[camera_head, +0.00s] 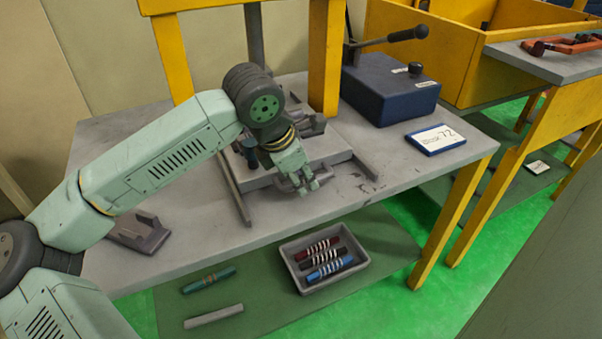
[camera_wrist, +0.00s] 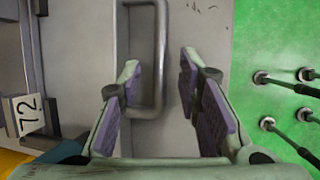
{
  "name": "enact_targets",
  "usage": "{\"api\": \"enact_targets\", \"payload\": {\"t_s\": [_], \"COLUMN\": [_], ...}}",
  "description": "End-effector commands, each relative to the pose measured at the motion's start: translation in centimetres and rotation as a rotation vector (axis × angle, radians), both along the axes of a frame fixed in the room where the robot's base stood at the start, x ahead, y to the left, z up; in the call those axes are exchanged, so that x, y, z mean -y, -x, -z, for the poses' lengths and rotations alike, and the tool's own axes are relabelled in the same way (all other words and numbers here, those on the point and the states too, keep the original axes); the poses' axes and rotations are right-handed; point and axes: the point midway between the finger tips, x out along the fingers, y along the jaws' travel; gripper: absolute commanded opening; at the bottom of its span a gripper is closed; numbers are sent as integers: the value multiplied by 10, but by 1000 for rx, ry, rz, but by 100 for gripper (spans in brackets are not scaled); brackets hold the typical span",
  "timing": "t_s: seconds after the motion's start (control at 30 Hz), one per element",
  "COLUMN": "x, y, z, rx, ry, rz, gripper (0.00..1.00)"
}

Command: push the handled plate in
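The grey handled plate (camera_head: 335,154) lies on the workbench under the yellow frame, between two dark rails. Its U-shaped grey handle (camera_wrist: 160,60) shows in the wrist view, sticking out from the plate's edge over the bench top. My gripper (camera_head: 303,184) is at the front edge of the plate, by the handle. In the wrist view my gripper (camera_wrist: 163,97) has its two purple-padded fingers spread wide.
Yellow posts (camera_head: 325,55) rise beside the plate. A grey bracket (camera_head: 138,232) lies left. A tray (camera_head: 300,283) of coils sits on the lower shelf.

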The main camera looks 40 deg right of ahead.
Motion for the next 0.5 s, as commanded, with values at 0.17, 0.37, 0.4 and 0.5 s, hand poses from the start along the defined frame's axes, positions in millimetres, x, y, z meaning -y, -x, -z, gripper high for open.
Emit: {"api": "enact_targets", "payload": {"t_s": [0.17, 0.37, 0.4, 0.5], "x": [3, 3, 3, 3], "y": [0, 0, 0, 0], "z": [6, 6, 6, 6], "rx": [-1, 0, 0, 0], "ry": [1, 0, 0, 0], "rz": [1, 1, 1, 1], "gripper": [31, 31, 29, 22]}}
